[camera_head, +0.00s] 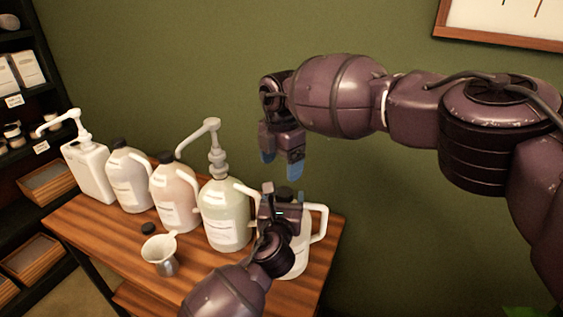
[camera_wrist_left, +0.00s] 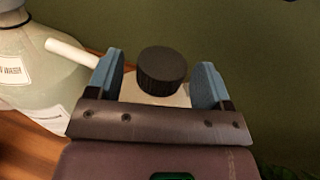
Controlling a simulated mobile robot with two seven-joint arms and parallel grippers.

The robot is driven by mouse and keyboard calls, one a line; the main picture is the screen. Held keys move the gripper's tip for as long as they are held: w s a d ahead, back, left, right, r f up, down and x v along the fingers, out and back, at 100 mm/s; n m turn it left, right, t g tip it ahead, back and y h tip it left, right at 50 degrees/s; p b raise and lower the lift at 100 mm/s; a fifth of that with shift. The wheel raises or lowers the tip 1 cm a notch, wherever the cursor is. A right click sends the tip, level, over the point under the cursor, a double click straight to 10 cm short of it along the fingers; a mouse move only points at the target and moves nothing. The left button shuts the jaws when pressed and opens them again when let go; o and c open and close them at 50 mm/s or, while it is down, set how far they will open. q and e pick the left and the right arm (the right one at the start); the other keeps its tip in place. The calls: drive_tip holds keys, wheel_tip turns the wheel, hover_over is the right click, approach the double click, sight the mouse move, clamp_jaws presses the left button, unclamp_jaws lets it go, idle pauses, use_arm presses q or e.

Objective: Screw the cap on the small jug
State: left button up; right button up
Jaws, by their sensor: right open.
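A white jug (camera_head: 302,250) with a handle on its right side stands at the right end of the table. My left gripper is in front of it and hides much of it. A black ribbed cap (camera_wrist_left: 162,70) sits over the top of this jug; I cannot tell whether it is threaded on. My left gripper (camera_wrist_left: 158,88) has its blue fingers wide apart, with the cap between them and gaps on both sides. In the head view the cap shows just above my left gripper (camera_head: 282,200). My right gripper (camera_head: 281,157) is open and empty, pointing down above the cap.
Left of the jug stand a pump bottle (camera_head: 225,225), two black-capped jugs (camera_head: 173,200) (camera_head: 128,180) and a white pump container (camera_head: 88,172). A dark shelf is far left.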

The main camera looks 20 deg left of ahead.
use_arm(q)
drive_tip(key=shift+d+r, duration=0.15)
drive_tip(key=shift+r, duration=0.05)
use_arm(e)
drive_tip(key=shift+d, duration=0.1)
use_arm(q)
drive_tip(key=shift+s, duration=0.15)
use_arm(e)
drive_tip(key=shift+f, duration=0.2)
use_arm(q)
drive_tip(key=v, duration=1)
drive_tip(key=shift+s, duration=0.3)
drive_tip(key=shift+f, duration=0.15)
